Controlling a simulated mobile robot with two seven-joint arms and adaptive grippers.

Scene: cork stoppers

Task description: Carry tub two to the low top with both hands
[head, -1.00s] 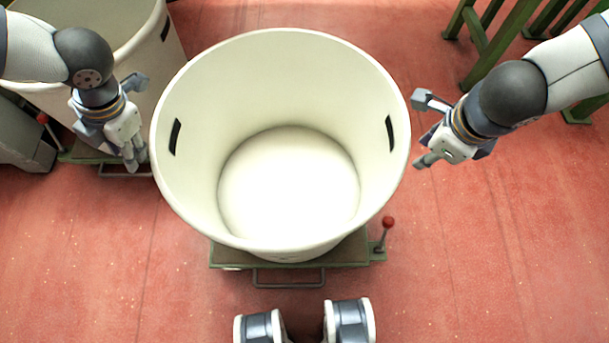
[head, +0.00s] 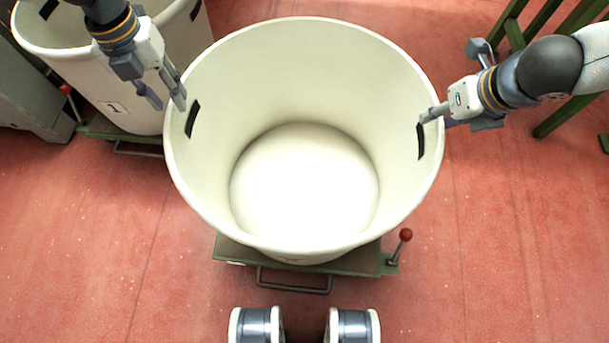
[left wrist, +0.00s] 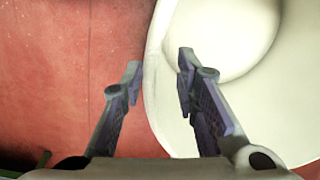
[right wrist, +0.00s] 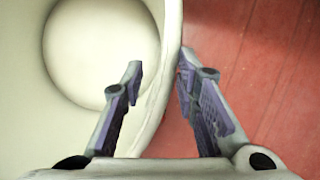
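A large cream tub (head: 302,228), open at the top, stands in the middle of the head view on a low green platform (head: 345,262). No number shows on it. Dark handle slots show in its left and right walls. My left gripper (head: 166,96) is open at the left rim. The left wrist view shows the rim (left wrist: 152,100) between its parted fingers (left wrist: 160,66). My right gripper (head: 440,117) is at the right rim, by the slot. In the right wrist view its fingers (right wrist: 160,66) are open, with the rim (right wrist: 172,75) between them.
Another cream tub (head: 75,75), with a label reading 1, stands at the upper left on a green base. A red-knobbed lever (head: 405,236) rises from the middle platform's right side. Green framework (head: 565,95) stands at the upper right. Red floor is open at lower left and right.

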